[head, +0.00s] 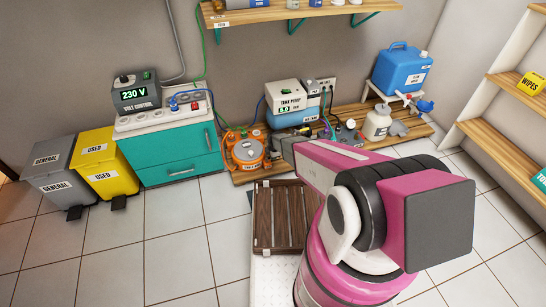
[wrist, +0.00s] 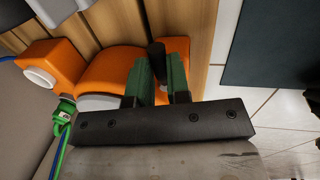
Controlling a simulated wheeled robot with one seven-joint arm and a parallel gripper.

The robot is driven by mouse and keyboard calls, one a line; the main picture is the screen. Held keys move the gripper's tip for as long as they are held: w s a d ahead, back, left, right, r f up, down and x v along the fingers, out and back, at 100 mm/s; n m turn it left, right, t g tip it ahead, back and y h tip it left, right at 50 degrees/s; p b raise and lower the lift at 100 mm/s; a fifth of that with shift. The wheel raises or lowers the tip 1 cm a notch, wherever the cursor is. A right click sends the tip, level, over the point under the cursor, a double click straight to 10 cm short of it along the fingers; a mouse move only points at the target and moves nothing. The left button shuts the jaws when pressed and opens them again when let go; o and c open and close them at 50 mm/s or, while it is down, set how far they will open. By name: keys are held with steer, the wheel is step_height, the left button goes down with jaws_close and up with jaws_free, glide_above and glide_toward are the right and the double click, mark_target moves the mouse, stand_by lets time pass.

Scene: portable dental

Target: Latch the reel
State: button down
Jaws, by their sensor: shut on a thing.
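The orange reel (head: 246,148) stands on the low wooden platform against the back wall, right of the teal cabinet. In the wrist view its orange body (wrist: 110,68) lies behind and left of my fingers, with a round grey-white part partly covered by them. My gripper (wrist: 158,72) has its two green fingers closed around an upright black knob or lever (wrist: 156,50) at the reel's right side. The knob's top shows between the fingertips; its lower part is hidden. I cannot tell whether it is the latch or how it is set. In the head view my pink arm covers part of the area right of the reel.
A tank pump (head: 285,97) and a blue jug (head: 402,70) stand on or above the platform (head: 410,130). A teal cabinet (head: 178,158) and yellow bin (head: 105,165) are left. A slatted brown panel (head: 285,222) lies in front. Tiled floor is free at left.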

steer(key=c, duration=1.1)
jaws_free()
steer(key=shift+r, duration=0.15)
step_height(320, 180, up, 10)
steer(key=s, duration=0.2)
steer(key=shift+d+r, duration=0.2)
steer(key=shift+d, duration=0.1)
steer(key=s+d+r+m, duration=0.5)
steer(key=s+r+m, duration=0.2)
steer(key=r, duration=0.3)
steer(key=s+d+r+m+g, duration=0.1)
steer(key=s+d+r+m, duration=0.4)
steer(key=r, duration=0.5)
steer(key=s+d+r+m+g, duration=0.1)
steer(key=s+d+r+m, duration=0.5)
steer(key=s+r+m, duration=0.3)
step_height(320, 180, up, 2)
steer(key=shift+s+r+h, duration=0.1)
steer(key=shift+s+h, duration=0.05)
steer(key=shift+h, duration=0.15)
